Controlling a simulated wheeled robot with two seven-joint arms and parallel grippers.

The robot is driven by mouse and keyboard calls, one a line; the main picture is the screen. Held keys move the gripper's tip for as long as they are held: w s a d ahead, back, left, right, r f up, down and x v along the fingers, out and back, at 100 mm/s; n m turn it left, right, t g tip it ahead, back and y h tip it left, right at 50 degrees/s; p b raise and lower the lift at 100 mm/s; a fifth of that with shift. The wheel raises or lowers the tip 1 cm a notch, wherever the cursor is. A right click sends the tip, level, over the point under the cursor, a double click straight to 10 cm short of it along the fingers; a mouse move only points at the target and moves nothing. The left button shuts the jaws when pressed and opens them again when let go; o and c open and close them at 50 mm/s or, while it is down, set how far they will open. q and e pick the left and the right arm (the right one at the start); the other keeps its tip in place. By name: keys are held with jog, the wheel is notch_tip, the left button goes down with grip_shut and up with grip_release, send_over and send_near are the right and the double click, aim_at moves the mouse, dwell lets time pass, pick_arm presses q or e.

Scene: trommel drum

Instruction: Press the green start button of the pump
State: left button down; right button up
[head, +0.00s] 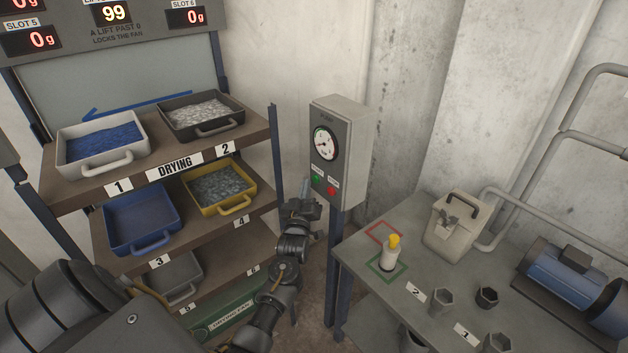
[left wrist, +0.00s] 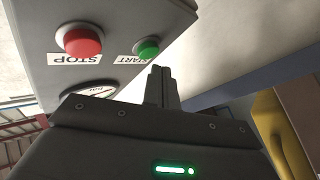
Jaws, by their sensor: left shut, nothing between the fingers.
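The pump control box (head: 337,150) is a grey box on a post, with a round dial gauge (head: 325,143) on its front. The green start button (head: 317,181) is below the gauge, with the red stop button (head: 331,190) to its right. My left gripper (head: 304,186) is shut and empty, its fingertips up close to the green button. In the left wrist view the green button (left wrist: 148,48) sits just beyond the tips of the shut fingers (left wrist: 161,72). I cannot tell whether they touch. The red button (left wrist: 82,40) is to its left there. My right gripper is not in view.
A drying shelf (head: 75,190) with several pans stands to the left. A grey table (head: 370,258) at right holds a yellow-topped white bottle (head: 389,257), a beige box (head: 455,232), several hexagonal cups and a blue motor (head: 572,283). The shelf's upright is close to my left gripper.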

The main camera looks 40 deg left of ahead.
pick_arm(q)
jog(key=shift+w, duration=0.15)
jog(key=shift+w+d, duration=0.15)
jog(key=shift+w, duration=0.15)
jog(key=shift+w+d+b, duration=0.15)
jog(key=shift+w+b, duration=0.2)
dwell(0.7)
jog(key=shift+s, duration=0.15)
jog(key=shift+s+a+p, duration=0.3)
jog(key=shift+s+p, duration=0.15)
jog(key=shift+s, duration=0.25)
